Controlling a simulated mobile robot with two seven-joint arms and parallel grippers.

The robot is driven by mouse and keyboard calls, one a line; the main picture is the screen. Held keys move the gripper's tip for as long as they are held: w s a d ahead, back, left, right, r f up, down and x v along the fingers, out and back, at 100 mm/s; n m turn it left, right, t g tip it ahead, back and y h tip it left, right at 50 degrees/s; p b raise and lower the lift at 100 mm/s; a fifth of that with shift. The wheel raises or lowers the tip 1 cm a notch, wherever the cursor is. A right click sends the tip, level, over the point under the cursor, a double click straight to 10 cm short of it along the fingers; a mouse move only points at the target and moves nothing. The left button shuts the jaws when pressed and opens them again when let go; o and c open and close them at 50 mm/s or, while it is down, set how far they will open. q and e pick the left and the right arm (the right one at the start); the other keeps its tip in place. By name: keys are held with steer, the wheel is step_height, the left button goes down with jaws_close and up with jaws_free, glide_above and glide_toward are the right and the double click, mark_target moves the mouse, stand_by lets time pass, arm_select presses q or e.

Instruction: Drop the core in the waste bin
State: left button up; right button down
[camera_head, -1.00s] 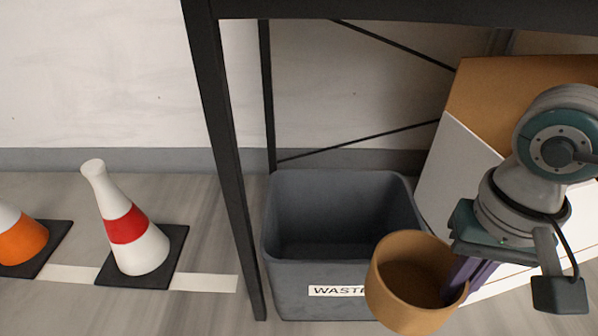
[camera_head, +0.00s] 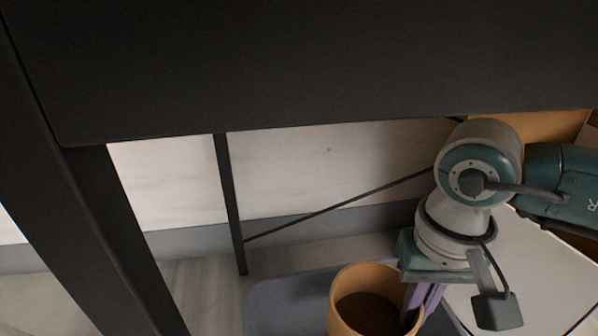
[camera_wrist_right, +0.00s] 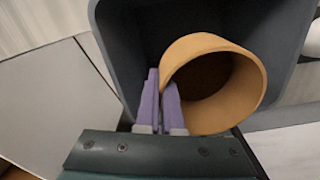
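The core is a short, wide tan cardboard tube (camera_head: 345,290), open at the top. My right gripper (camera_head: 418,300) is shut on its wall, with purple fingers on either side of the rim. The grey waste bin (camera_head: 275,300) is at the bottom of the head view, partly cut off and partly behind the core. In the right wrist view the core (camera_wrist_right: 250,75) hangs over the bin's opening, with the bin's dark walls (camera_wrist_right: 290,25) around it. How far it is above the bin's floor is hard to tell. My left gripper is not in view.
A dark table top (camera_head: 300,70) spans the upper head view, with a thick leg (camera_head: 110,240) at left and thin frame bars behind. A white-sided box (camera_head: 540,270) with tan inside stands right of the bin.

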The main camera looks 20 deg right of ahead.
arm_select(q)
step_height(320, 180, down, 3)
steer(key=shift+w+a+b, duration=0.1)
steer(key=shift+b, duration=0.85)
arm_select(e)
step_height(320, 180, down, 3)
steer(key=shift+w+f, duration=0.1)
steer(key=shift+f, duration=0.05)
steer(key=c, duration=1)
jaws_free()
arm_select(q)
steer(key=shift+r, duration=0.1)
